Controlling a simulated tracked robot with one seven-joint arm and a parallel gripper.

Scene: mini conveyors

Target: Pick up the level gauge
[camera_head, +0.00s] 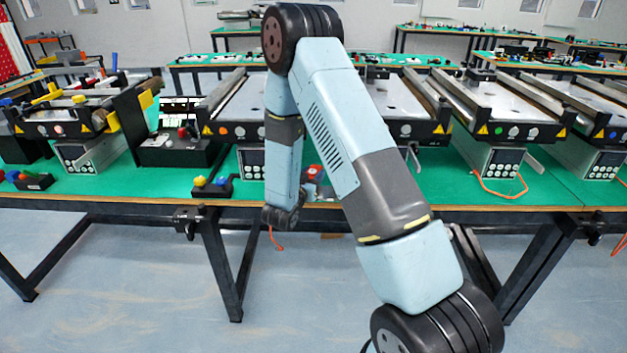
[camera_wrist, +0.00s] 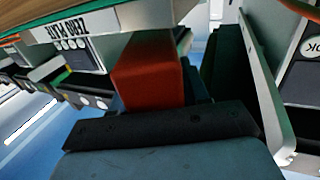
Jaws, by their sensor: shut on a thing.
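My gripper (camera_wrist: 157,90) shows in the wrist view, with a dark finger on each side of a red-orange block. It is shut on this block, which I take to be the level gauge (camera_wrist: 147,68). The block's far end lies close to a pale edge with a "ZERO PLATE" label (camera_wrist: 98,22); I cannot tell whether they touch.
Several mini conveyors (camera_head: 500,100) stand in a row on the green table (camera_head: 455,188). In the wrist view a pale panel (camera_wrist: 262,85) stands close on the right. An orange cable (camera_head: 500,192) hangs over the edge.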

